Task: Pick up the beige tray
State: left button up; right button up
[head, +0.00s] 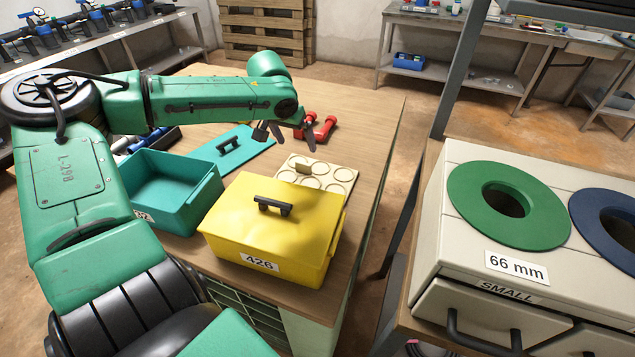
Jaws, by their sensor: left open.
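The beige tray (341,174) lies flat on the wooden table, behind the yellow box. It has several round recesses and a small raised beige handle on its left part. My left gripper (285,140) is open and empty above the table, behind and a little left of the tray, with its fingers pointing down. It appears apart from the tray. The tray's front edge is partly hidden by the yellow box. My right gripper is not in view.
A closed yellow box (268,225) marked 426 stands in front of the tray. Left are an open teal box (167,195) and its teal lid (232,149). Red fittings (319,128) lie behind the tray. A cabinet (520,267) with green and blue rings stands right, across a gap.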

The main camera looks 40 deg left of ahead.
aim_at(303, 163)
pick_arm(q)
jog(key=b+x, duration=0.1)
jog(key=x, duration=1.1)
jog(key=shift+s+a+f, duration=0.1)
jog(key=shift+s+f, duration=0.05)
jog(key=shift+s, duration=0.1)
jog(key=c, duration=1.5)
